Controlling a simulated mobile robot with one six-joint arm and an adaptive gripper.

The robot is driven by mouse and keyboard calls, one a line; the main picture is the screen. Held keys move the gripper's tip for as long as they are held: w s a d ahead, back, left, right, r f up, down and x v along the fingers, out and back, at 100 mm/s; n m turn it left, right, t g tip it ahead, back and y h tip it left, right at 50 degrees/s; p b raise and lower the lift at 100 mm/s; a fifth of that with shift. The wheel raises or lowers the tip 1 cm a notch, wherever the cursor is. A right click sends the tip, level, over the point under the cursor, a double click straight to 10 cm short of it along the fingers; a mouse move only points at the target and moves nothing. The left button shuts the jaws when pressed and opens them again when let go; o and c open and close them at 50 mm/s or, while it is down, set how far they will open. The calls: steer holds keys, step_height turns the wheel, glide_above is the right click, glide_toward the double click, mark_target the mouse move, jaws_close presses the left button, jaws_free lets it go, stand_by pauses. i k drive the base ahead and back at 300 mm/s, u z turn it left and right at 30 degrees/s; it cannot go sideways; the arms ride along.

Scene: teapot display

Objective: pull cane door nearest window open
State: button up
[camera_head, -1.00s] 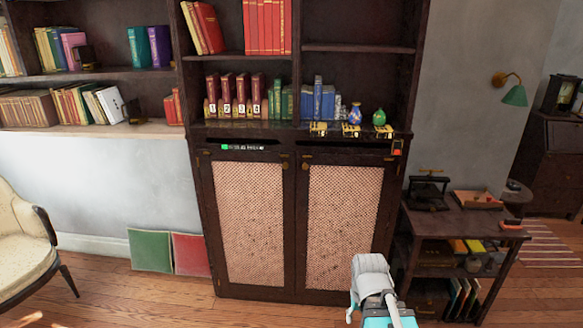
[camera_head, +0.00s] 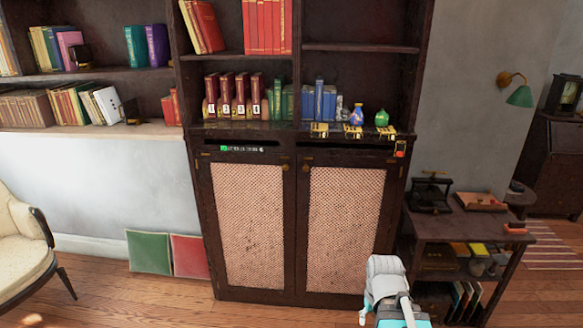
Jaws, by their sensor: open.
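A dark wooden cabinet has two cane doors, the left cane door (camera_head: 248,225) and the right cane door (camera_head: 345,225). Both look shut, side by side, with pale woven panels in dark frames. Small brass-coloured fittings sit at the upper inner corners of the doors, near the middle post. No window shows, so I cannot tell from this view which door is nearest it. A white and teal part of my arm is at the bottom right, in front of the right door's lower corner. My gripper's fingers do not show.
Open shelves above hold red numbered books (camera_head: 234,96), a blue vase (camera_head: 357,115) and a green vase (camera_head: 381,117). A low side table (camera_head: 455,225) stands close on the right. Green (camera_head: 149,251) and red (camera_head: 190,256) panels lean at left. A cream chair (camera_head: 22,240) is farther left.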

mark_target(249, 198)
steer(key=i, duration=0.9)
steer(key=u, duration=0.05)
